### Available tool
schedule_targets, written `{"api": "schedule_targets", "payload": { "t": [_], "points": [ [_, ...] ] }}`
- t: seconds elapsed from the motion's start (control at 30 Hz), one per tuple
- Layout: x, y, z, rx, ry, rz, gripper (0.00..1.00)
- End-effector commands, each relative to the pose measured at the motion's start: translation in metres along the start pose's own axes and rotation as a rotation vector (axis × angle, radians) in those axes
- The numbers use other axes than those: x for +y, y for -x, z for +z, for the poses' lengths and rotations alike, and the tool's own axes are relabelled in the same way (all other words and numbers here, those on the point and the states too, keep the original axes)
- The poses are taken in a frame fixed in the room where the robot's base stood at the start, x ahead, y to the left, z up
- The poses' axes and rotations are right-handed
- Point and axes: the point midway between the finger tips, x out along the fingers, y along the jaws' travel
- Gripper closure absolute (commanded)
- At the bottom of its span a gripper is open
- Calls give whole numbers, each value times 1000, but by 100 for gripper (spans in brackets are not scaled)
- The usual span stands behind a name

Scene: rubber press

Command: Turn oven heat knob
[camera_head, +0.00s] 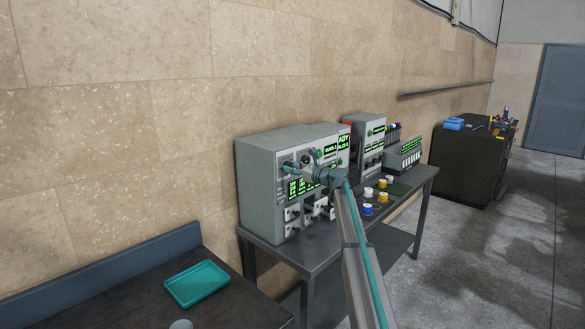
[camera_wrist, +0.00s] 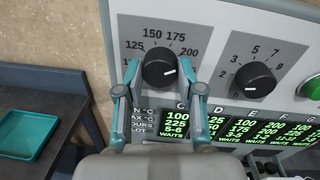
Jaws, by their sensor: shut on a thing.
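The oven heat knob (camera_wrist: 158,66) is round and black, on a grey scale marked 125, 150, 175 and 200. Its white mark points to the right and slightly down in the wrist view. My gripper (camera_wrist: 161,76) is shut on this knob, with one teal fingertip on its left and one on its right. In the head view my gripper (camera_head: 289,168) is against the upper front of the grey oven box (camera_head: 262,190). My arm and gripper hide the knob there.
A second black knob (camera_wrist: 255,79) with a number scale and a green button (camera_wrist: 312,87) are to the right. Green displays (camera_wrist: 175,122) sit below. Small colored-lid containers (camera_head: 367,209) stand on the metal table (camera_head: 310,256). A teal tray (camera_head: 197,283) lies on the nearer table.

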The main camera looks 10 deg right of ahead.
Motion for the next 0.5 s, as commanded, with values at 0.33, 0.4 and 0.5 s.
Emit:
{"api": "schedule_targets", "payload": {
  "t": [0.33,0.4,0.5],
  "points": [
    [0,0,-1,1,-2,0,98],
    [0,0,-1,1,-1,0,54],
    [0,0,-1,1,-1,0,38]
  ]
}}
